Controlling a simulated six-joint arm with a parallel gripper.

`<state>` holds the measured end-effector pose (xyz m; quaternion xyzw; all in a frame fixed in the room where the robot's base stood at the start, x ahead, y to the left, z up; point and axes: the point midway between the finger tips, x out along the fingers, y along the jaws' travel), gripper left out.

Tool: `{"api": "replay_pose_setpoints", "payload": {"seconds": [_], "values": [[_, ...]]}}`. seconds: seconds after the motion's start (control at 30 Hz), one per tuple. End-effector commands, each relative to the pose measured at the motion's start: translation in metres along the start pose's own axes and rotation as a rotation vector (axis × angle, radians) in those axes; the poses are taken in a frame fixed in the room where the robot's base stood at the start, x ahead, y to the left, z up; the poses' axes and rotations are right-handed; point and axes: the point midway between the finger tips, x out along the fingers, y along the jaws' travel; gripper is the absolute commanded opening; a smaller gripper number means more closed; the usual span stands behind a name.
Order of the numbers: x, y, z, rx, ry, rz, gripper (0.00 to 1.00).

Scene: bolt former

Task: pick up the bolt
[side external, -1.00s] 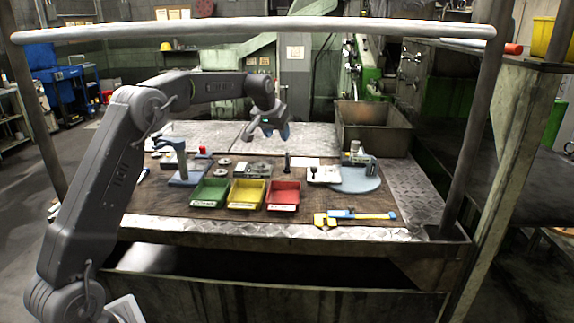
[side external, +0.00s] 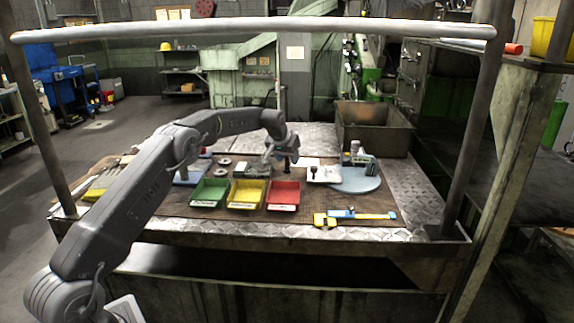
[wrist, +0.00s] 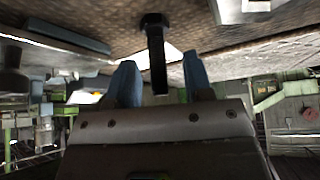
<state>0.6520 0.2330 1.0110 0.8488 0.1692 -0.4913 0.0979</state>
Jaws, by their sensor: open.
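The bolt (wrist: 156,50) is dark, with a wide head and a straight shank. In the wrist view its shank shows in the gap between my two blue fingers, apart from both. In the side view the bolt (side external: 287,163) stands upright on the work mat behind the red tray, partly hidden by my gripper. My gripper (side external: 280,156) is low over the mat at the bolt. It is open, with its fingers (wrist: 160,62) spread to either side of the shank in the wrist view. I cannot tell how deep the bolt sits between them.
Green (side external: 210,192), yellow (side external: 247,194) and red (side external: 284,196) trays stand in front of my gripper. A blue round-based fixture (side external: 356,180) is to the right, with a blue and yellow caliper (side external: 355,216) nearer the front edge. A metal bin (side external: 374,128) stands behind.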

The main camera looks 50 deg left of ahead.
Motion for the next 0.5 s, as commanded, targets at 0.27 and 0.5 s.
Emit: {"api": "replay_pose_setpoints", "payload": {"seconds": [0.27, 0.5], "values": [[0.0127, -0.0003, 0.0001, -0.001, 0.001, -0.001, 0.47], [0.0125, -0.0003, 0.0002, -0.001, 0.000, -0.001, 0.35]]}}
